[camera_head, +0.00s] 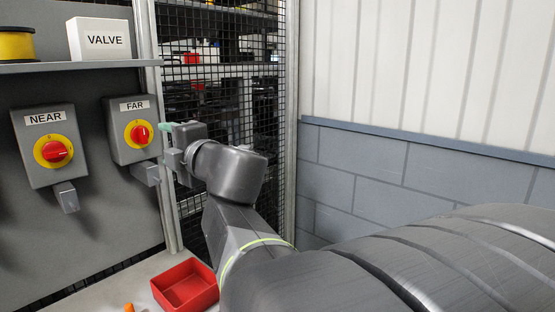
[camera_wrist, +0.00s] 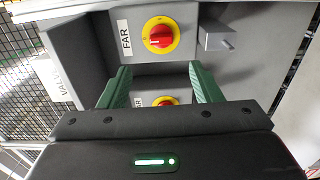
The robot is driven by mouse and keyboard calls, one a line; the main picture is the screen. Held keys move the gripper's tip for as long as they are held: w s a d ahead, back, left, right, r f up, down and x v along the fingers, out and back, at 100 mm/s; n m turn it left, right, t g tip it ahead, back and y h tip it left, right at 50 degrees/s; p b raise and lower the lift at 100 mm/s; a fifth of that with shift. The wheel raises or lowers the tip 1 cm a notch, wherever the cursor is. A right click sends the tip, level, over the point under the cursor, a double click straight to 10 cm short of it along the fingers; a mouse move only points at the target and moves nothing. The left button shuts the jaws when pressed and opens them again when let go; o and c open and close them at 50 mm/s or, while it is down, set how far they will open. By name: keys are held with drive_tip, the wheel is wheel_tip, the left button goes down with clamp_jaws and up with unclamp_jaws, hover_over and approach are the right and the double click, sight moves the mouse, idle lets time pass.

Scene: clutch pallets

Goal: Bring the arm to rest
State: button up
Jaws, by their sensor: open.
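My gripper (camera_head: 165,143) is in front of the grey panel, just right of the FAR switch box, in the head view. In the wrist view its two green fingers are spread wide with nothing between them (camera_wrist: 160,88). The FAR switch (camera_head: 138,134), a red knob on a yellow disc, also shows beyond the fingers in the wrist view (camera_wrist: 161,35). The NEAR switch (camera_head: 54,151) is to its left; in the wrist view a second knob (camera_wrist: 165,101) is partly hidden by my gripper body. My arm reaches in from the lower right.
A white VALVE box (camera_head: 101,40) and a yellow spool (camera_head: 16,44) sit on the shelf (camera_head: 75,67). A red tray (camera_head: 187,287) stands below my arm, with a small orange item (camera_head: 129,307) beside it. A mesh fence (camera_head: 232,85) and a wall (camera_head: 370,165) close off the right.

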sight(145, 136)
drive_tip(key=b+x, duration=0.1)
drive_tip(key=x, duration=1.1)
drive_tip(key=shift+w, duration=0.15)
